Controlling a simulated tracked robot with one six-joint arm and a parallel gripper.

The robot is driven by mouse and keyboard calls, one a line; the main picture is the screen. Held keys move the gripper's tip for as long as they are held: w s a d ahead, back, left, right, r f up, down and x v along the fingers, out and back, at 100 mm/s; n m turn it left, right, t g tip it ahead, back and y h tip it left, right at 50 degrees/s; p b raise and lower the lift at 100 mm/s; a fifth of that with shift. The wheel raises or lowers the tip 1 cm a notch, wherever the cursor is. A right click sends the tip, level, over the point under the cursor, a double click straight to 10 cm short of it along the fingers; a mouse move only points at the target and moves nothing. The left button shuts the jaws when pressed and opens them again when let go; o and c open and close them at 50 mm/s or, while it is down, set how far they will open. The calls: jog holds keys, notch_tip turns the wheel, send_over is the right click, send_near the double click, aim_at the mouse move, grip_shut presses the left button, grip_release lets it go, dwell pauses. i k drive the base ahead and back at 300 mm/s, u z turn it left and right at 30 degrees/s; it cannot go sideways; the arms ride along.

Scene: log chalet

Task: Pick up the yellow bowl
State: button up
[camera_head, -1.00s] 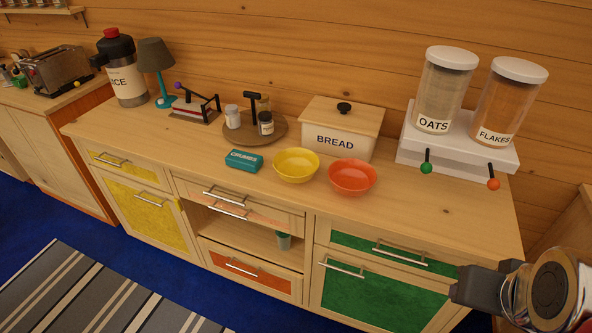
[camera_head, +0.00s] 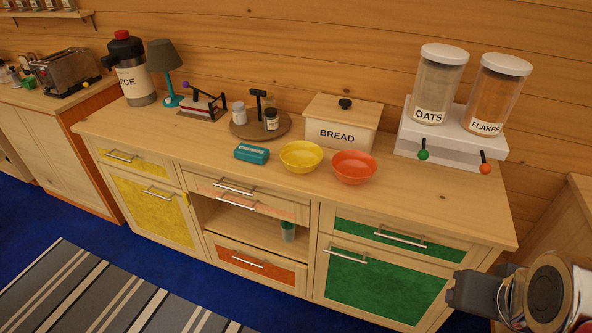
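The yellow bowl (camera_head: 301,157) stands upright on the wooden counter (camera_head: 420,200), near its front edge, and looks empty. An orange-red bowl (camera_head: 354,168) stands close to its right. My gripper (camera_head: 462,290) is at the lower right, in front of the green cabinet doors and far to the right of the yellow bowl. Only part of it shows from this angle, so whether its fingers are apart is unclear. Nothing is seen held in it.
A teal box (camera_head: 251,153) lies just left of the yellow bowl. The bread box (camera_head: 341,124) stands behind the bowls. A round tray (camera_head: 240,130) with jars is behind left. The dispenser (camera_head: 447,140) stands back right. Counter right of the red bowl is clear.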

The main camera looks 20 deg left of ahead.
aim_at(301, 157)
jog(key=k, duration=1.05)
jog(key=u, duration=0.5)
jog(key=i, duration=1.05)
jog(key=u, duration=1)
jog(key=i, duration=0.95)
jog(key=u, duration=0.25)
